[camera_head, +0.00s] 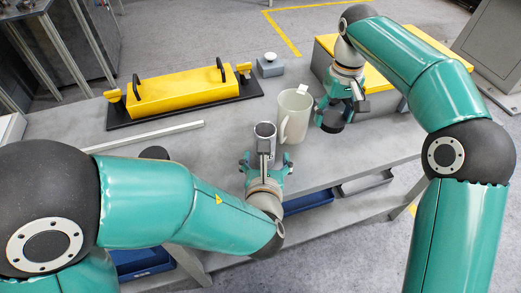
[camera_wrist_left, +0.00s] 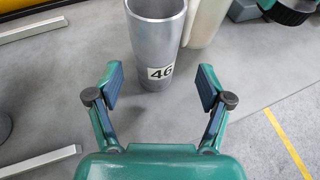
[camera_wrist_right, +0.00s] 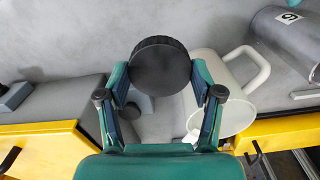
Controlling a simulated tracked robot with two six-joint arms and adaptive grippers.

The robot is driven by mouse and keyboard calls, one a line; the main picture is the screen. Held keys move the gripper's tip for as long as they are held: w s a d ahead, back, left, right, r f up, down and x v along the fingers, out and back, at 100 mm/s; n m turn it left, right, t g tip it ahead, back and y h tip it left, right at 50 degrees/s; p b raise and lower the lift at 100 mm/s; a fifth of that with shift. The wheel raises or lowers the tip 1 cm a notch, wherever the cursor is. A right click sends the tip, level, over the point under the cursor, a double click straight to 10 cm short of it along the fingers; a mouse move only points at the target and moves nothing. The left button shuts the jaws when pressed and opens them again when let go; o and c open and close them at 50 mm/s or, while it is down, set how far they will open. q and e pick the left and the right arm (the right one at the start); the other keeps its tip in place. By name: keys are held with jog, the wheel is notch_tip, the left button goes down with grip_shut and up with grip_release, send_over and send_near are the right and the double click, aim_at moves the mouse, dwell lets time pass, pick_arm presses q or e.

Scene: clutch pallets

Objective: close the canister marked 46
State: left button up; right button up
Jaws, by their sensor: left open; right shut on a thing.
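The silver canister marked 46 (camera_wrist_left: 157,50) stands upright and open-topped on the grey table; in the head view it (camera_head: 265,131) is left of the beige jug. My left gripper (camera_wrist_left: 160,87) is open and empty, its fingers spread in front of the canister's lower part, the label facing it. My right gripper (camera_head: 340,108) is shut on a round black lid (camera_wrist_right: 160,67) and holds it above the table, right of the jug and apart from the canister. Part of the canister (camera_wrist_right: 290,38) shows at the right wrist view's upper right.
The beige jug (camera_head: 294,112) with a handle stands right beside the canister. A yellow cover (camera_head: 183,90) on a black base lies behind, near a grey block (camera_head: 270,66). A dark round thing (camera_head: 154,153) is partly hidden by my left arm. A yellow-topped box (camera_head: 325,48) is at the right.

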pick_arm(q)
jog(key=shift+w, duration=0.1)
jog(key=x, duration=0.5)
jog(key=shift+a+f, duration=0.2)
jog(key=shift+a, duration=0.1)
jog(key=shift+c, duration=0.3)
grip_shut()
jog(key=shift+r, duration=0.3)
pick_arm(e)
jog(key=shift+r, duration=0.1)
pick_arm(q)
notch_tip(320, 180, up, 19)
jog(key=p, duration=0.4)
jog(key=shift+r, duration=0.2)
pick_arm(e)
jog(key=shift+r, duration=2.05)
